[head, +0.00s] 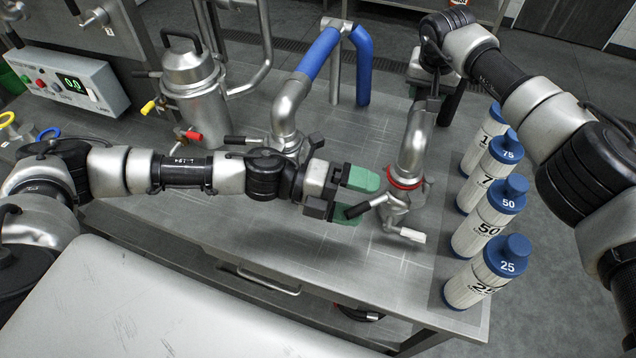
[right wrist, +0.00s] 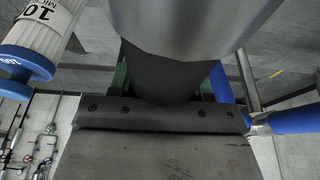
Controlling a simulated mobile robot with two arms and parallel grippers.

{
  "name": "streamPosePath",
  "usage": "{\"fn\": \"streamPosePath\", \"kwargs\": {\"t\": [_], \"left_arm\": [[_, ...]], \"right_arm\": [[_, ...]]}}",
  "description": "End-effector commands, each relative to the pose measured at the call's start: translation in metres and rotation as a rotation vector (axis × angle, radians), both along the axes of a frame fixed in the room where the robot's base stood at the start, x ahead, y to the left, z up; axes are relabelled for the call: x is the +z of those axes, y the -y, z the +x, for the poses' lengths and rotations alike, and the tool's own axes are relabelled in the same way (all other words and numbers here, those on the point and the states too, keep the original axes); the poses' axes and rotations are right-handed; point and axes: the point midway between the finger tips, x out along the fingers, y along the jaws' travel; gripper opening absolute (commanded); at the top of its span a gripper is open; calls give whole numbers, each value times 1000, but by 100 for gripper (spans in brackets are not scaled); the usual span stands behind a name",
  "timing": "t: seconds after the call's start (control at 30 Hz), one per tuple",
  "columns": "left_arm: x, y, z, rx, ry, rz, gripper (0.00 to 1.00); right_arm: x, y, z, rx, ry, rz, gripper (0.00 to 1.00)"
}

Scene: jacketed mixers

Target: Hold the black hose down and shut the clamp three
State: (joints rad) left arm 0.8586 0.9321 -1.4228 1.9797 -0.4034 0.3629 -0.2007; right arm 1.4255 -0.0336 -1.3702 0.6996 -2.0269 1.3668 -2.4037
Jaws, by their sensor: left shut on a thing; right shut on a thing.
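My left gripper (head: 360,196) has green fingers and is shut on the black-gripped lever (head: 365,207) of a metal clamp fitting. A red ring (head: 404,183) sits at the lower end of the steel pipe above that fitting, and a white-tipped handle (head: 412,235) sticks out below. No number shows on the clamp. In the right wrist view the black hose (right wrist: 165,75) lies between the green fingers of my right gripper (right wrist: 164,90), which is shut on it. In the head view the right gripper is mostly hidden behind my wrist and the pipe.
Blue-capped cartridges (head: 488,272) stand in a row along the table's right edge. A steel pipe with a blue sleeve (head: 319,55) stands behind my left gripper. A steel vessel (head: 193,90) and a control box (head: 68,82) are at left. The front tabletop is mostly clear.

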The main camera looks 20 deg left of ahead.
Motion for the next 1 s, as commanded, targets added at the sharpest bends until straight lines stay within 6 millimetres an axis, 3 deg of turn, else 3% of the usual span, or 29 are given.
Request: {"fn": "streamPosePath", "kwargs": {"t": [0.03, 0.67, 0.73, 0.8, 1.0], "left_arm": [[11, 0, 0, -7, 9, -15, 81], [10, -44, -8, -5, 10, -13, 73], [10, -48, -8, -5, 11, -13, 67], [10, -53, -9, -4, 11, -11, 41], [7, -68, -12, -1, 8, -8, 41]], "right_arm": [[-1, 2, -1, -5, -7, -3, 28], [-1, 0, -2, -2, -10, -2, 28], [-1, 0, -2, -2, -10, -2, 28], [-1, -1, -2, -1, -11, -1, 28], [-1, -2, -3, 0, -11, 1, 28]]}}
